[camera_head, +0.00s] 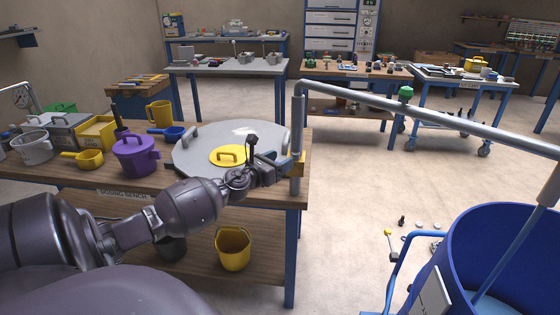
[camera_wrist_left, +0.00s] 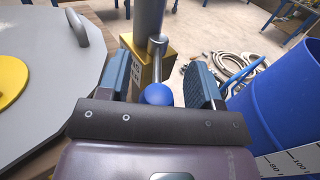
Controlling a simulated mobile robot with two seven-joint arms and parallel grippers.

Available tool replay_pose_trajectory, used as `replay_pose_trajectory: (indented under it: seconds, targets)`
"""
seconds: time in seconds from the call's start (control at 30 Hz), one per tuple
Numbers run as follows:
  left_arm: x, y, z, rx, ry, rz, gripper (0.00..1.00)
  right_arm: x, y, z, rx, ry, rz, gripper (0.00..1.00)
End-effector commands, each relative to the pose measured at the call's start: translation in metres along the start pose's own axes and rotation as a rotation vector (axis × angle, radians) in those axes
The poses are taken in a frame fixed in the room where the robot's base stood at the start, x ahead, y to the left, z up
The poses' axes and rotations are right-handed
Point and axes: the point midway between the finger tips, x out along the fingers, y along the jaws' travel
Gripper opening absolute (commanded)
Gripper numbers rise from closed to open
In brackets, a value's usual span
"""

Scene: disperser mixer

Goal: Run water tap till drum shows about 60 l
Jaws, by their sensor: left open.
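The water tap shows as a grey upright pipe (camera_head: 296,130) at the bench's right edge, with a brass-coloured valve body (camera_wrist_left: 152,66). A short metal lever ends in a blue ball knob (camera_wrist_left: 157,94). My left gripper (camera_head: 280,165) is at the valve. In the left wrist view its two blue-padded fingers (camera_wrist_left: 158,80) are open, one on each side of the lever; contact is not clear. A blue drum (camera_head: 480,235) stands at lower right, with lighter blue inside low down. Its white scale (camera_wrist_left: 290,163) shows 80 and 100 in the wrist view; the level cannot be read.
The overhead pipe (camera_head: 430,112) runs right towards the drum. A large grey lid (camera_head: 200,145) with a yellow cover (camera_head: 231,155) lies on the bench beside my left arm. A purple pot (camera_head: 136,155) stands left. A hose (camera_wrist_left: 228,72) and small items lie on the floor.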

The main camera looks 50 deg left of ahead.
Motion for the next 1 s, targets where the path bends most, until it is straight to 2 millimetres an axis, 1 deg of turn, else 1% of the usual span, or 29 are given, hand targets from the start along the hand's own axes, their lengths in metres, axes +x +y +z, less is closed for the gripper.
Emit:
replay_pose_trajectory:
  seconds: [0.17,0.4,0.6,0.8,1.0]
  targets:
    - [-0.023,0.001,0.0,0.0,0.002,0.001,0.59,-0.001,0.0,-0.002,0.003,0.003,0.001,0.0]
    - [-0.061,0.0,-0.002,-0.001,0.003,0.001,0.59,-0.001,-0.001,-0.002,0.005,0.002,0.001,0.0]
    - [-0.087,0.0,-0.001,-0.001,0.002,0.001,0.59,0.0,-0.001,0.0,0.005,0.0,0.001,0.0]
    - [-0.1,0.0,-0.001,0.0,0.001,0.001,0.59,0.0,-0.001,0.001,0.004,-0.001,0.0,0.0]
    - [-0.102,0.0,0.0,0.0,0.001,0.0,0.59,0.0,0.0,0.0,0.002,0.0,0.0,0.0]
